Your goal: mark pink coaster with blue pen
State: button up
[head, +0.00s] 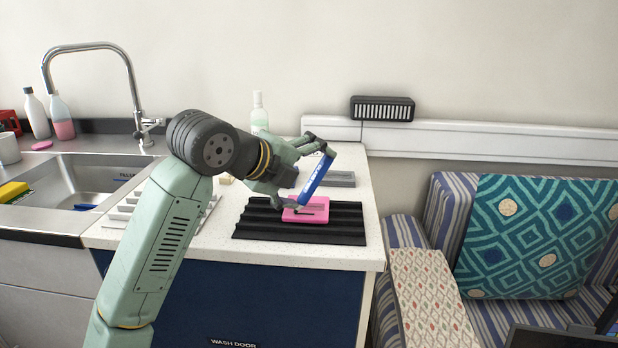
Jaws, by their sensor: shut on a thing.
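The pink coaster (318,215) lies on a black ridged mat (270,233) on the white counter. A short dark line shows on the coaster's face. The blue pen (318,176) is tilted, its upper end leaning right and its lower end down over the coaster. My gripper (318,172) is shut on the blue pen, above and behind the coaster. My fingers and the pen cover part of the coaster. I cannot tell whether the pen's tip touches it.
A grey ridged block (338,179) lies behind the mat, and a clear bottle (259,113) stands at the counter's back. A white rack (122,213) is to the left, beside the sink (80,182). A cushioned bench (455,232) is to the right. Bare counter shows in front of the mat.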

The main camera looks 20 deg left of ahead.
jog(key=shift+a+r, duration=0.1)
jog(key=shift+r, duration=0.05)
jog(key=shift+r+p, duration=2.1)
jog(key=shift+r, duration=1.3)
